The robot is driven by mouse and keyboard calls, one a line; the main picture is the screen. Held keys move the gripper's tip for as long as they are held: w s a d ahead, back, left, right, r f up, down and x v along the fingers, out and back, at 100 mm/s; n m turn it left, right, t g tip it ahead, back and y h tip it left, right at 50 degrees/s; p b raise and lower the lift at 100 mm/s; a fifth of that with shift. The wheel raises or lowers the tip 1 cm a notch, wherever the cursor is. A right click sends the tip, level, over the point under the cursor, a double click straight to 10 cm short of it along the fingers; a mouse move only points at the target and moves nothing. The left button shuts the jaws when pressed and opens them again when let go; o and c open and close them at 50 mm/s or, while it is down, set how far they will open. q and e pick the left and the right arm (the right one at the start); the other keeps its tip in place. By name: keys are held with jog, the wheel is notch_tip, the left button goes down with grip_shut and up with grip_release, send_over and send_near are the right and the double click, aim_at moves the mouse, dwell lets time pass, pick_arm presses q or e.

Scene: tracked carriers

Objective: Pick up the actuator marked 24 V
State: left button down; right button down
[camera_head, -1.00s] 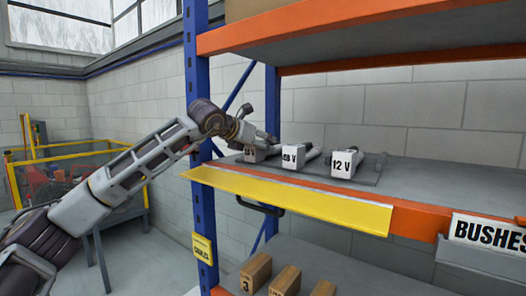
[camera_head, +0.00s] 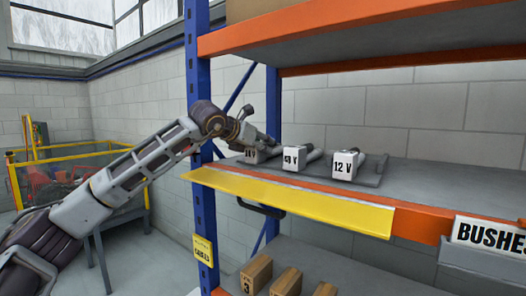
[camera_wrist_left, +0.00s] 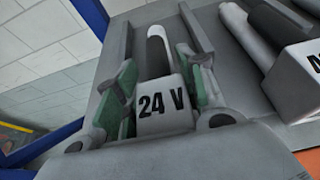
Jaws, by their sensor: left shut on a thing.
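The actuator marked 24 V (camera_wrist_left: 164,106) is a white block with a light rod behind it. In the left wrist view it sits between the two green-padded fingers of my left gripper (camera_wrist_left: 162,92), which are shut on it. In the head view my left gripper (camera_head: 262,143) reaches over the left end of a grey tray (camera_head: 368,180), and the 24 V actuator (camera_head: 250,156) is partly hidden under it. The actuator marked 48 V (camera_head: 291,159) and the one marked 12 V (camera_head: 344,165) lie to its right on the tray. My right gripper does not show.
A blue rack post (camera_head: 197,110) stands close to my left forearm. An orange shelf beam (camera_head: 350,58) is above, and a yellow strip (camera_head: 290,200) runs along the shelf's front. The shelf right of the tray is clear.

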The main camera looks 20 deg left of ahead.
pick_arm(q)
jog(key=shift+d+r, duration=0.15)
jog(key=shift+r, duration=0.15)
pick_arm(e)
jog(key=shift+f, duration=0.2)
